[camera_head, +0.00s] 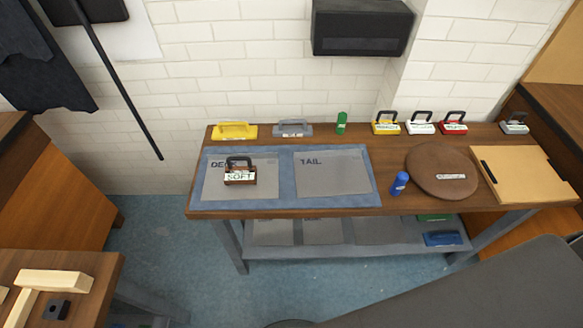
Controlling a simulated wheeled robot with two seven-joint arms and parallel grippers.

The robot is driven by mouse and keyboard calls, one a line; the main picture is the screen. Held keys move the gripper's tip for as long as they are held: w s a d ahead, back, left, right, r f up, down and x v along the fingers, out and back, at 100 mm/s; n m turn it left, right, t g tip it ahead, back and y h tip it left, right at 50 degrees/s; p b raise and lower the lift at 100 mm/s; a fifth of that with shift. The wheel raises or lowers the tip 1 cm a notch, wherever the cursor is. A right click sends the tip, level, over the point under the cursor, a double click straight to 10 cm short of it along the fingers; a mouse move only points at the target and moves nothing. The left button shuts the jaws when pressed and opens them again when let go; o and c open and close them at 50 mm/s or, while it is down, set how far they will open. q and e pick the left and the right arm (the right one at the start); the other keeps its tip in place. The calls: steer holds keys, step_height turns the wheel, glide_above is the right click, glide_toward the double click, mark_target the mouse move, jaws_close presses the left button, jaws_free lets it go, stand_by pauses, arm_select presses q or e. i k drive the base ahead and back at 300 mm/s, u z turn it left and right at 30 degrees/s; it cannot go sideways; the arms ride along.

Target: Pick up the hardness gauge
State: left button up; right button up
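No object here is legibly marked as a hardness gauge, so I cannot tell for sure which one it is. A brown block with a dark handle and a white label reading SOFT (240,175) stands on the grey DECK plate (215,187). Along the back edge stand small handled blocks with labels too small to read: a yellow one (387,128), a white one (422,128), a red one (453,128) and a grey one (515,128). Neither of my grippers is in view.
The wooden bench (330,221) also holds a blue mat (287,175), a TAIL plate (335,178), a yellow handled tool (235,132), a grey one (292,130), green (341,122) and blue (399,183) cylinders, a brown disc (440,163) and a tan board (520,178).

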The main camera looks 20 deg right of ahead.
mark_target(244, 174)
steer(key=z, duration=0.5)
steer(key=k, duration=1.2)
steer(key=u, duration=0.35)
steer(key=i, duration=0.65)
steer(key=u, duration=0.45)
steer(key=i, duration=0.75)
steer(key=z, duration=0.35)
